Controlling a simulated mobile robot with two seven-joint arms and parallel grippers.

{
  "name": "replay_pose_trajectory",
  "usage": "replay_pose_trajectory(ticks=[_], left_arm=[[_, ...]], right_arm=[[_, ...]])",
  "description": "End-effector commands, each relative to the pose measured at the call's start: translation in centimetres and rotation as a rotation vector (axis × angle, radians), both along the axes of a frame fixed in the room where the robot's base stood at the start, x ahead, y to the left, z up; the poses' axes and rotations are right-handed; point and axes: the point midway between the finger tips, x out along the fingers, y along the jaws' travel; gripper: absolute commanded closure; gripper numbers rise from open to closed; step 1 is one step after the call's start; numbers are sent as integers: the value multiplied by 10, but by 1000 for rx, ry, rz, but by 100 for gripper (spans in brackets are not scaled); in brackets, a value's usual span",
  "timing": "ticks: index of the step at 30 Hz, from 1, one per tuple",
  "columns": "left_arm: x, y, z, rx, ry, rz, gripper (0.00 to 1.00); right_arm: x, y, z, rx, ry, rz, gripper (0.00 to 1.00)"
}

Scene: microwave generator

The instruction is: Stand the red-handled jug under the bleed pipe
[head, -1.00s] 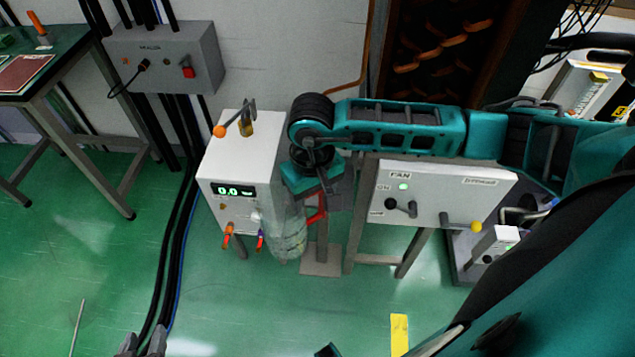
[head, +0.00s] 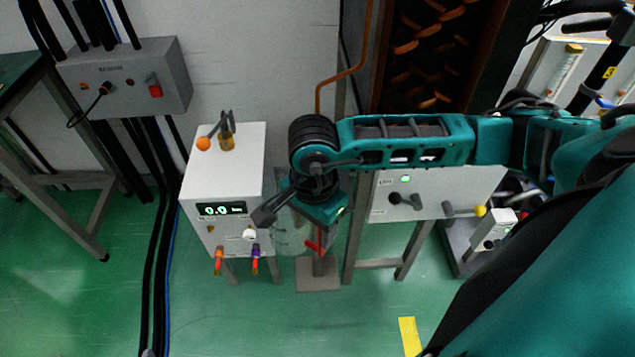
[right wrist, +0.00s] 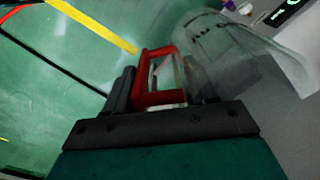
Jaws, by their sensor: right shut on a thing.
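The clear jug (head: 290,238) with a red handle (head: 316,246) hangs from my right gripper (head: 318,222), just right of the white box (head: 222,180). In the right wrist view the red handle (right wrist: 156,78) sits between the fingers, with the clear jug body (right wrist: 235,55) beyond it. The fingertips are hidden in the head view. I cannot tell which part is the bleed pipe. A small grey tip at the bottom edge seems to be my left gripper (head: 148,353).
A grey FAN panel (head: 440,192) on legs stands to the right, with a yellow-knobbed lever (head: 480,210). Black cables (head: 152,270) run down the floor at left. A grey base plate (head: 317,277) lies below the jug.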

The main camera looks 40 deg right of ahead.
Motion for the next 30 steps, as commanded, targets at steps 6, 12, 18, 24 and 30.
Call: replay_pose_trajectory(ticks=[6, 12, 18, 24, 30], left_arm=[[2, -6, -21, -8, 3, -12, 57], [5, -10, -24, -15, -7, -21, 57], [8, -10, -24, -14, -11, -23, 57], [9, -10, -21, -15, -14, -23, 57], [9, -10, -23, -15, -14, -22, 57]], right_arm=[[-16, -4, -19, 1, 1, -432, 95], [-25, -6, -24, 1, 2, -710, 95], [-23, -10, -25, 0, 1, -819, 95], [15, -34, -24, 0, -1, -831, 95], [61, -61, -24, 2, 1, -828, 95]])
